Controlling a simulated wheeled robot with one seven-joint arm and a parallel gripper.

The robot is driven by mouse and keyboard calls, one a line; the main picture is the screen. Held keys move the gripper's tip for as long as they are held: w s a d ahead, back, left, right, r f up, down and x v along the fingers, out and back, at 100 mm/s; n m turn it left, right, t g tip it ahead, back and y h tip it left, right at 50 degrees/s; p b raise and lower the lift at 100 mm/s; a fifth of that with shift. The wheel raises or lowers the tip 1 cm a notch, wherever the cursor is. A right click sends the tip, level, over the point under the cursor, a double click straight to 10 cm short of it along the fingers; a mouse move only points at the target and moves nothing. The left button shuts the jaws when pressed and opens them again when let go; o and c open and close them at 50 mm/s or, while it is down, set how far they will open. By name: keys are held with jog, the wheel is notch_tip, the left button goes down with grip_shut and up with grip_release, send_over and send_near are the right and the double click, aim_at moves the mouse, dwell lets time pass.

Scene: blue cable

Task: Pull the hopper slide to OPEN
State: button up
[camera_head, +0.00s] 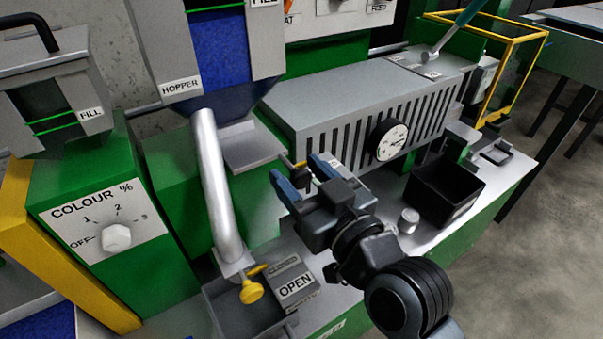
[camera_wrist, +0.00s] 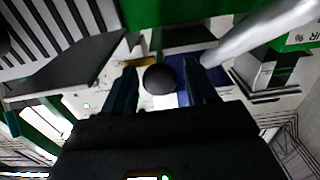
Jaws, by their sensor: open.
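The hopper slide (camera_head: 252,146) is a grey plate below the hopper (camera_head: 220,50), whose label reads HOPPER. A dark round knob (camera_head: 300,178) shows near the slide's right end, beside a small yellow piece. In the wrist view the black knob (camera_wrist: 159,79) appears between my two fingers. My gripper (camera_head: 302,174) is open, with one finger to each side of the knob in both views; it also shows in the wrist view (camera_wrist: 160,72). I see no clear contact, and depth is hard to judge. An OPEN label (camera_head: 295,284) lies lower, near the tray.
The slotted grey barrel cover (camera_head: 350,100) with a dial gauge (camera_head: 387,140) is just behind my gripper. A silver pipe (camera_head: 212,185) slopes down at left to a grey tray (camera_head: 210,291) with a yellow knob (camera_head: 251,291). A black bin (camera_head: 445,188) stands at right.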

grip_shut()
dwell(0.4)
jog(key=b+v, duration=0.1)
jog(key=v, duration=0.5)
jog(key=shift+s+d+b, duration=0.1)
jog(key=shift+s+b, duration=0.05)
jog(key=shift+b, duration=0.25)
jog(key=shift+f, duration=0.1)
grip_release()
jog(key=shift+s+d, duration=0.1)
